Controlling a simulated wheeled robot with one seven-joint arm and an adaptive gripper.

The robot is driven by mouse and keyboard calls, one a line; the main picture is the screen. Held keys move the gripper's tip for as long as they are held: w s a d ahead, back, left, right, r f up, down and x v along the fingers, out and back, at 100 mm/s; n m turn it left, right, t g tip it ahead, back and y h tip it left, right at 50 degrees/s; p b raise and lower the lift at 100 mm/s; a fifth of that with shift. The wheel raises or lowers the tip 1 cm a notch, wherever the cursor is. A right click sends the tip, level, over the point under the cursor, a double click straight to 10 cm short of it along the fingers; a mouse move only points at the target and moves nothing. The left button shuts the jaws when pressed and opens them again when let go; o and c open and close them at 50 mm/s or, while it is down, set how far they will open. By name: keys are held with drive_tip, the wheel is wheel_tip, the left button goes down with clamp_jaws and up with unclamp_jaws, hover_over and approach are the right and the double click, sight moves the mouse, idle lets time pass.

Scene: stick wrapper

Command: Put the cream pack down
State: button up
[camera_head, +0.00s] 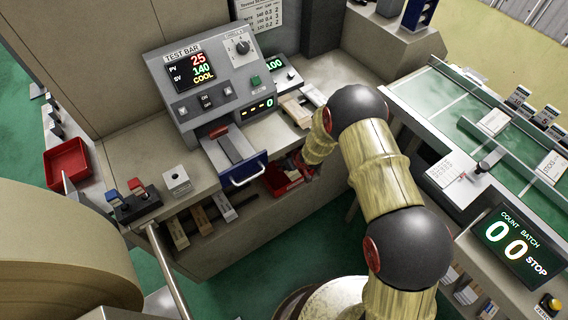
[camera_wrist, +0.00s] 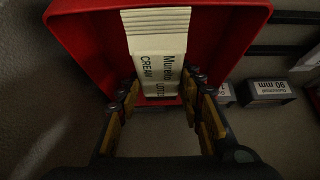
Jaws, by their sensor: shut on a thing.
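The cream pack (camera_wrist: 156,62) is a pale flat packet with a crimped end and dark print reading "CREAM". In the wrist view it stands between the two fingers of my gripper (camera_wrist: 162,98), which is shut on it. Behind the pack is a red bin (camera_wrist: 85,40), and the pack's crimped end lies across the bin's interior. I cannot tell whether the pack touches the bin. In the head view the red bin (camera_head: 273,179) sits in the front of the bench, below the counter. My gripper (camera_head: 303,168) is beside it, mostly hidden by my arm, and the pack cannot be made out there.
The test bar machine (camera_head: 205,85) with a blue-handled drawer (camera_head: 243,172) stands left of the bin. Labelled slots (camera_head: 222,205) line the bench front, and a box marked 90 mm (camera_wrist: 268,92) is right of my gripper. Another red tray (camera_head: 68,162) is far left. A conveyor (camera_head: 480,125) is right.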

drive_tip(key=shift+x, duration=0.85)
drive_tip(key=shift+f+b, duration=0.45)
drive_tip(key=shift+f, duration=0.15)
drive_tip(key=o, duration=0.8)
drive_tip(key=shift+o, duration=0.7)
